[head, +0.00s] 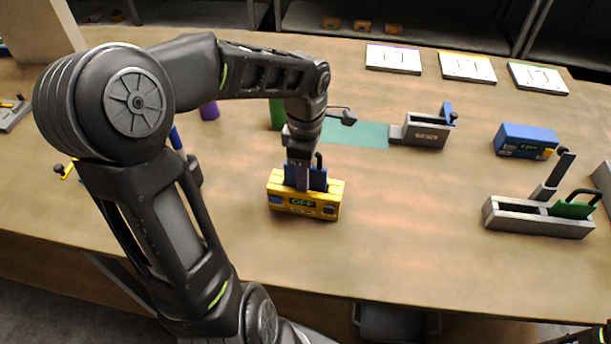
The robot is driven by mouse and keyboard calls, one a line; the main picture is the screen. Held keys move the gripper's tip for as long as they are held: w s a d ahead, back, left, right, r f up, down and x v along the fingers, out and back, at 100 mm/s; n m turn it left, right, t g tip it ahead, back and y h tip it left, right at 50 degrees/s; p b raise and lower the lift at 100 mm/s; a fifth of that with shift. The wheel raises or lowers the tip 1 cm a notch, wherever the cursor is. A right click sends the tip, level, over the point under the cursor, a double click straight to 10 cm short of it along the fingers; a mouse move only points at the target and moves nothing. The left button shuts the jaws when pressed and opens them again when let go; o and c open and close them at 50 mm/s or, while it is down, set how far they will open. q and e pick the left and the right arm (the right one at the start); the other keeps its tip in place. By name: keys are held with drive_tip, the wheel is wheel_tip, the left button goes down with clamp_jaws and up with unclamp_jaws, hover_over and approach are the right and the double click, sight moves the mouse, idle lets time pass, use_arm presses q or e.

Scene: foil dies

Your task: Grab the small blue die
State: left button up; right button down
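My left gripper (302,178) points down over a yellow box (304,205) with a green display reading "OFF". A blue die (319,179) with a black loop handle stands in the top of this box, right at the gripper's fingers. The fingers overlap the die, and I cannot tell whether they are closed on it. A second blue piece (448,114) stands at the small grey holder (427,132) further back; its shape is too small to make out. My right gripper is not clearly visible; only a dark sliver shows at the bottom right corner.
A long grey rack (507,219) holding a green die (574,208) stands at the right. A blue box (525,139) is behind it. Several white cards (467,67) lie at the back, near a teal mat (352,133). The table's front middle is clear.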

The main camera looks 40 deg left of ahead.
use_arm(q)
clamp_jaws()
idle(0.5)
idle(1.0)
